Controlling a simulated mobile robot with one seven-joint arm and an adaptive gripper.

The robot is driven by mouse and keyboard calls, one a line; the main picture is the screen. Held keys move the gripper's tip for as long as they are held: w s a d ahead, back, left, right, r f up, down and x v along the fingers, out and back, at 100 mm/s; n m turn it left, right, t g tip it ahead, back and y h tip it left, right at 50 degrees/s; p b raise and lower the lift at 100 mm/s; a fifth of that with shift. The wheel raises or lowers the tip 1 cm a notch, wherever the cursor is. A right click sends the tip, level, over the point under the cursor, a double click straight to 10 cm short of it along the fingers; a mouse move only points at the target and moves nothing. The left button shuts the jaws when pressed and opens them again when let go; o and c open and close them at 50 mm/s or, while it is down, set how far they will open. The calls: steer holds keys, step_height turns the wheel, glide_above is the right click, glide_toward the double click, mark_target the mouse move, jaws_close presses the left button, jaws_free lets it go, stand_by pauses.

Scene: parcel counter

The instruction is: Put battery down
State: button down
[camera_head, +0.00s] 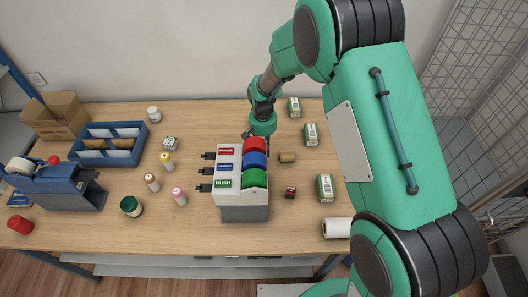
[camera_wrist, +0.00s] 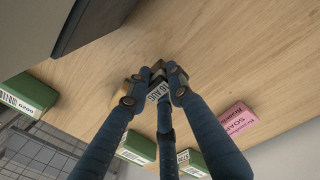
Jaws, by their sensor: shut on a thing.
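In the wrist view my gripper (camera_wrist: 160,88) is shut on a small block with a white printed label, which I take to be the battery (camera_wrist: 158,92). The dark fingers cover much of it. The wooden counter (camera_wrist: 215,50) lies behind it; I cannot tell whether the battery touches the wood. In the head view my gripper (camera_head: 250,133) is low over the counter, just behind the label dispenser (camera_head: 243,212), and the battery cannot be made out there.
The dispenser with red, blue and green rolls stands close in front. Green boxes (camera_head: 311,134), a brown roll (camera_head: 287,156) and a small red-and-dark block (camera_head: 290,191) are to the right. A pink soap box (camera_wrist: 236,119) shows in the wrist view. A blue tray (camera_head: 83,158) is left.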

steer(key=shift+f, duration=1.3)
steer(key=shift+f, duration=0.15)
steer(key=c, duration=1.6)
jaws_free()
steer(key=shift+o, duration=0.2)
step_height(320, 180, up, 12)
steer(key=shift+a+r+p, duration=0.1)
steer(key=shift+r+p, duration=0.05)
steer(key=shift+p, duration=0.25)
